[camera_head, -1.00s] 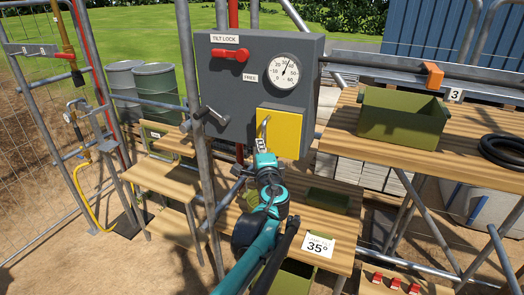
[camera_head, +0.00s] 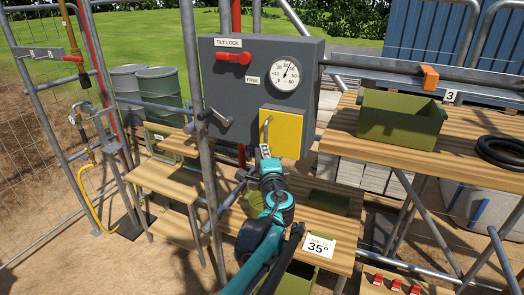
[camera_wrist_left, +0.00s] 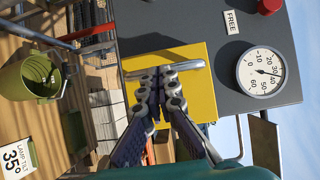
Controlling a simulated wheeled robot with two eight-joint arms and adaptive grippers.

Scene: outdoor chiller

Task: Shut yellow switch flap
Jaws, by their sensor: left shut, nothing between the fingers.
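The yellow switch flap (camera_head: 285,134) is on the lower right front of the grey control box (camera_head: 240,85). It looks close to parallel with the box front; I cannot tell whether it is fully shut. A thin silver handle (camera_head: 267,128) is on its left side in the head view. My left gripper (camera_head: 265,151) is at the flap's lower left. In the left wrist view the shut, empty fingertips (camera_wrist_left: 158,80) overlap the flap (camera_wrist_left: 198,80) and lie close to the silver handle (camera_wrist_left: 190,66); contact is unclear. My right gripper is out of view.
The box carries a red lever (camera_head: 233,57), a round gauge (camera_head: 285,74) and a crank (camera_head: 216,116). A scaffold pole stands in front of its left edge. A wooden shelf (camera_head: 340,142) with a green bin (camera_head: 402,117) lies to the right.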

